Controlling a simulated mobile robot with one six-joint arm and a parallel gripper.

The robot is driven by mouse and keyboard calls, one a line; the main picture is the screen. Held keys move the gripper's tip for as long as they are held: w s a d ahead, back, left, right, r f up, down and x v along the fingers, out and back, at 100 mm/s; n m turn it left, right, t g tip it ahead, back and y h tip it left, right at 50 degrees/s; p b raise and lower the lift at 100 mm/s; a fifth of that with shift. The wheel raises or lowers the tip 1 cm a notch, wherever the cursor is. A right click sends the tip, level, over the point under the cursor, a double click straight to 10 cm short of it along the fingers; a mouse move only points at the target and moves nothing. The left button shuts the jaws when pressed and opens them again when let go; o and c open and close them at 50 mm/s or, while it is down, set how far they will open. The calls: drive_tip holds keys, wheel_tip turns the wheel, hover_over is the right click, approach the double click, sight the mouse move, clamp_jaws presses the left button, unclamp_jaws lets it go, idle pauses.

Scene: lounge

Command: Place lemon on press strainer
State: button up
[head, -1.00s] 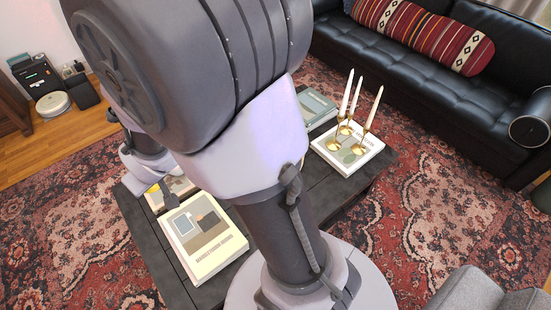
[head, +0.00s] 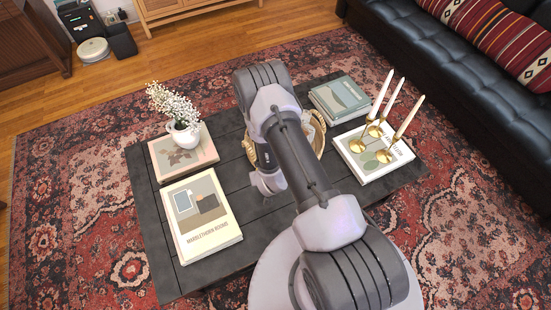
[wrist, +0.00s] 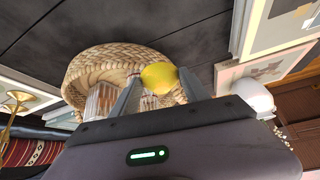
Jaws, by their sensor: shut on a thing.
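My gripper (wrist: 159,80) is shut on the yellow lemon (wrist: 158,76), which sits between the two fingertips in the wrist view. Behind the lemon is a round woven basket (wrist: 115,54); it also shows in the head view (head: 250,149), partly covered by my arm. Ribbed, clear glass-like pieces (wrist: 100,101) stand in the basket beside the fingers. I cannot make out a press strainer for sure. In the head view my arm hides the gripper and the lemon.
The basket stands on a dark slatted table (head: 160,217). Around it are a white flower vase (head: 183,137), a cream book (head: 203,218), grey-green books (head: 340,97), and a white book (head: 374,155) with brass candlesticks and tall candles. Bare table lies left of the basket.

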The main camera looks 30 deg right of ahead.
drive_tip(key=f+b, duration=0.1)
drive_tip(key=f, duration=0.3)
drive_tip(key=s+f+b, duration=0.1)
drive_tip(key=f+b, duration=0.1)
drive_tip(key=f, duration=0.2)
drive_tip(key=f+b, duration=0.1)
drive_tip(key=f, duration=0.3)
drive_tip(key=shift+s+d+f+b, duration=0.15)
drive_tip(key=shift+f+b, duration=0.05)
drive_tip(key=shift+b, duration=0.2)
drive_tip(key=shift+r, duration=0.2)
drive_tip(key=shift+f, duration=0.15)
drive_tip(key=o, duration=1.4)
drive_tip(key=shift+c, duration=0.2)
